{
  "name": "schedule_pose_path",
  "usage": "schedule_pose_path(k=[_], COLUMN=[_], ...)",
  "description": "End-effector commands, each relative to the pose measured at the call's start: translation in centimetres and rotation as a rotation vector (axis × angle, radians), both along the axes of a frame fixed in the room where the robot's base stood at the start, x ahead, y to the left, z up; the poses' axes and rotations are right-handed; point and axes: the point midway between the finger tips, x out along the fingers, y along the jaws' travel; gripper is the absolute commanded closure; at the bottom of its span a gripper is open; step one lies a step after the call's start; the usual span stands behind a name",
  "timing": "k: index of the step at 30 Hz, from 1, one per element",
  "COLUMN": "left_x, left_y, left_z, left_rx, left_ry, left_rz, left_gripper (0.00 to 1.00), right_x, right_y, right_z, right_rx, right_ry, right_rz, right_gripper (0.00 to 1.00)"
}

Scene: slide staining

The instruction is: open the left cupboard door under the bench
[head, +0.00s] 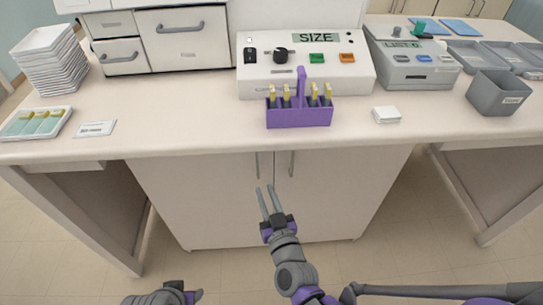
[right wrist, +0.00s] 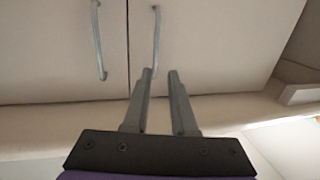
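The cupboard under the bench has two pale doors, both shut. The left door (head: 205,195) has an upright grey bar handle (head: 258,165) near its top right edge; the right door (head: 335,190) has a matching handle (head: 291,163). My right gripper (head: 264,188) is open and empty, its fingertips just below the left handle in the picture. The right wrist view looks upside down: there the left door's handle (right wrist: 156,40) is on the right, its end beside my right fingertips (right wrist: 160,73). Contact cannot be told. My left gripper (head: 190,296) is partly cut off at the bottom edge.
The bench top (head: 200,135) overhangs the doors. On it stand a purple slide rack (head: 298,118), a white SIZE box (head: 305,78), a grey bin (head: 495,95) and a slide tray (head: 38,123). Open knee space lies either side of the cupboard; the floor in front is clear.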

Motion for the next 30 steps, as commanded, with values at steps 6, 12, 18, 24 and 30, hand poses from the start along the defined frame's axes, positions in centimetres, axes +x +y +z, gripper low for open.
schedule_pose_path(k=[6,12,18,24,30], left_x=[0.1,0.1,0.2,0.3,0.3], left_y=[0.0,0.0,0.0,0.0,0.0], left_z=[-1.1,-1.4,-2.0,-2.4,-2.4], left_rx=[0.0,0.0,0.0,0.0,0.0], left_ry=[0.004,0.005,0.006,0.007,0.007], left_rz=[0.0,0.0,0.0,0.0,0.0], left_gripper=[0.5,0.5,0.5,0.5,0.5], right_x=[0.8,3.9,7.7,10.1,10.9], right_y=[0.2,0.7,1.5,2.0,2.1], right_z=[-0.9,-0.9,-0.9,-0.9,-0.9], right_rx=[0.007,0.006,0.007,0.007,0.007], right_ry=[-0.038,-0.037,-0.036,-0.036,-0.036], right_rz=[-0.028,-0.027,-0.027,-0.026,-0.026], right_gripper=[0.75,0.75,0.75,0.75,0.75])
